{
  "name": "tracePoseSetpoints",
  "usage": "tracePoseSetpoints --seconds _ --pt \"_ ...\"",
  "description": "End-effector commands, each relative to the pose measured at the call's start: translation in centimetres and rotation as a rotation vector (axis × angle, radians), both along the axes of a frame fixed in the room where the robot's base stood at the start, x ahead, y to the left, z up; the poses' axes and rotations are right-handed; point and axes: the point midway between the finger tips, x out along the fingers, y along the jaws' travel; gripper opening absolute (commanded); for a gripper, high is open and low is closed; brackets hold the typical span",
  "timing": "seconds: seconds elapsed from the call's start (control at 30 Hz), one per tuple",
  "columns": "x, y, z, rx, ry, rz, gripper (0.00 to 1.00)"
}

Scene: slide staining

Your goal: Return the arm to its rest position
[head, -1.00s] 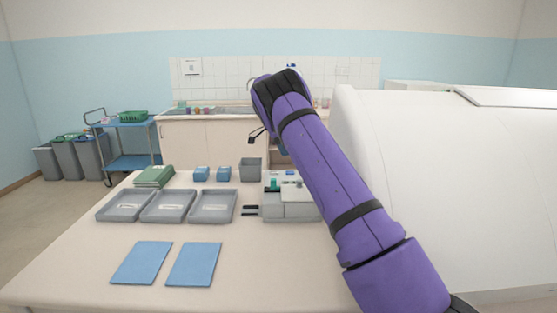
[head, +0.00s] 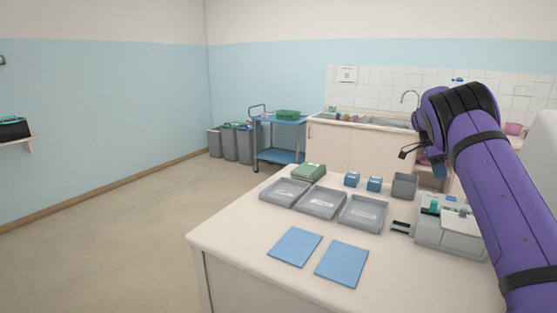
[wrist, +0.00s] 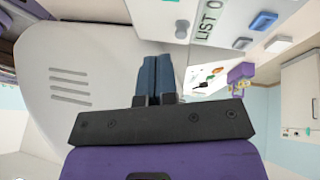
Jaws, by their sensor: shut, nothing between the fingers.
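My purple arm rises on the right side of the head view, over the right part of the table (head: 235,243).
On the table are grey trays (head: 361,226), blue mats (head: 342,262), a green stack (head: 309,172), small blue boxes (head: 374,184), a grey bin (head: 404,185) and a grey device (head: 450,238). A blue trolley (head: 279,157) stands behind. The floor at left is clear.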

Motion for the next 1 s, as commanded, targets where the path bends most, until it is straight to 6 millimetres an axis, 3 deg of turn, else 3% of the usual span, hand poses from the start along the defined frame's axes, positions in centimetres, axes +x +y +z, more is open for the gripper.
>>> tracePoseSetpoints --seconds 0.57,0.77,1.0 --pt "-3.2 1.1 5.1 0.109 -0.054 0.133 0.00" --pt "-6.2 2.4 8.9 0.188 -0.099 0.259 0.00" --pt "-11.6 5.2 13.7 0.289 -0.172 0.486 0.00"
